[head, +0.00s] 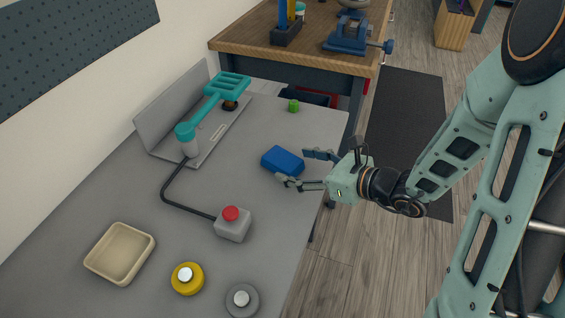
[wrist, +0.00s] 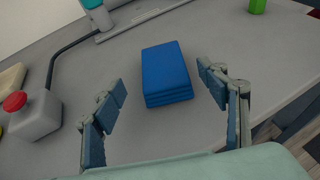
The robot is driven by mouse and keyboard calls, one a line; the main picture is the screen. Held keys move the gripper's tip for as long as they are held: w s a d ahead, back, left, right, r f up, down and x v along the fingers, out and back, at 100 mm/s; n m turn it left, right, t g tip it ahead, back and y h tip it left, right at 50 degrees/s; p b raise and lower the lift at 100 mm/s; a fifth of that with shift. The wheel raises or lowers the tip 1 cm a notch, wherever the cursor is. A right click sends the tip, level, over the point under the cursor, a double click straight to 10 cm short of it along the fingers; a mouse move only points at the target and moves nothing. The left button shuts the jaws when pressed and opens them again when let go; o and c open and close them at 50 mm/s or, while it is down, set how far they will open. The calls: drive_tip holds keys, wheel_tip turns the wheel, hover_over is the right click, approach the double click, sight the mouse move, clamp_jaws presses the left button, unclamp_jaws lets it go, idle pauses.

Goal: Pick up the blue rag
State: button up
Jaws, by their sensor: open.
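The blue rag (head: 283,160) is a folded, flat stack lying on the grey table near its right edge. In the wrist view the rag (wrist: 166,72) lies ahead of my gripper, centred between the fingers. My gripper (head: 303,169) reaches in from the right, low over the table edge. Its two fingers are spread apart and empty. In the wrist view my gripper (wrist: 162,95) has one finger to each side of the rag's near end, apart from it. Whether the fingers touch the table is not clear.
A grey box with a red button (head: 231,214) is cabled to a teal-armed device (head: 212,105). A beige tray (head: 120,253), a yellow round piece (head: 187,278) and a grey one (head: 241,299) sit nearer. A wooden bench (head: 310,45) stands beyond.

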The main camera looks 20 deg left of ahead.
sight(289, 162)
drive_tip(key=x, duration=0.4)
drive_tip(key=shift+w+f, duration=0.1)
drive_tip(key=shift+w, duration=0.15)
drive_tip(key=shift+c, duration=0.4)
drive_tip(key=c, duration=1)
